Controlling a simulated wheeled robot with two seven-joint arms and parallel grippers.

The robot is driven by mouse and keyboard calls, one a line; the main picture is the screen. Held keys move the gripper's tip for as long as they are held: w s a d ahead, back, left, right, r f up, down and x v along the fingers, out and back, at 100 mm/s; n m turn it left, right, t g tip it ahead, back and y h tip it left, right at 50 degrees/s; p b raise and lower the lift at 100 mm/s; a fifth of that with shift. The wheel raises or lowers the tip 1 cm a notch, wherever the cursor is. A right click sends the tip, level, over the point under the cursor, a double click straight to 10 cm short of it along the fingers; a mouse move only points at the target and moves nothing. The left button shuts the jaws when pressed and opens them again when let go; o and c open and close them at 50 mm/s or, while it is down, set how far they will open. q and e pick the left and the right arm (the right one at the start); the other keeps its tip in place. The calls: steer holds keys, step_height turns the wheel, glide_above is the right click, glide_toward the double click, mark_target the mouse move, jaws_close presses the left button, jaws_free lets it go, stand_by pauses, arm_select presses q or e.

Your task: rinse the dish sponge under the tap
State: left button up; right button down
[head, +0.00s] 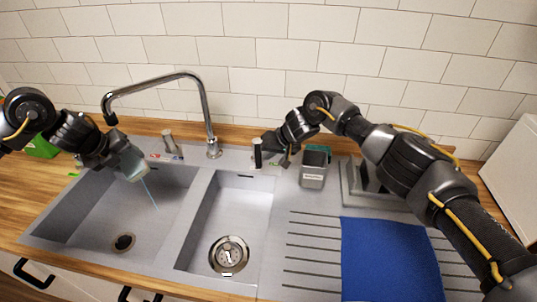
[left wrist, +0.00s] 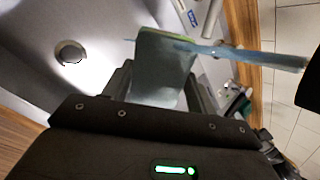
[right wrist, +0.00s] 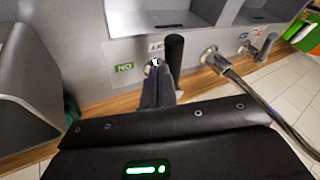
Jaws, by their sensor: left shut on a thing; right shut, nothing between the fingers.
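My left gripper (head: 124,160) is shut on the pale blue-green dish sponge (left wrist: 163,62) and holds it above the left basin (head: 85,215). The sponge also shows in the head view (head: 132,168). A thin blue water stream (left wrist: 250,56) crosses the sponge in the left wrist view; its lower end shows below the sponge in the head view. The curved tap (head: 190,75) has its spout over my left gripper. My right gripper (right wrist: 157,85) is shut and empty, right beside a black lever (right wrist: 175,50) behind the sink. I cannot tell whether they touch.
Another lever (head: 168,138) stands left of the tap base. A grey holder (head: 313,172) with a green item stands right of the right basin (head: 228,215). A blue cloth (head: 390,262) covers part of the ribbed drainboard. The right basin is empty.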

arm_select(q)
steer(key=shift+d, duration=0.1)
arm_select(e)
steer(key=shift+a+f, duration=0.1)
steer(key=shift+s+a+m+t, duration=0.15)
steer(key=shift+s+a+m, duration=0.15)
steer(key=shift+a, duration=0.3)
steer(key=shift+s+a+m+t, duration=0.2)
steer(key=shift+a+m, duration=0.2)
steer(key=shift+a, duration=0.15)
steer(key=shift+d, duration=0.1)
steer(key=shift+d, duration=0.25)
steer(key=d+f+v, duration=0.1)
steer(key=v, duration=1.1)
steer(key=shift+d+r, duration=0.2)
steer(key=shift+d, duration=0.25)
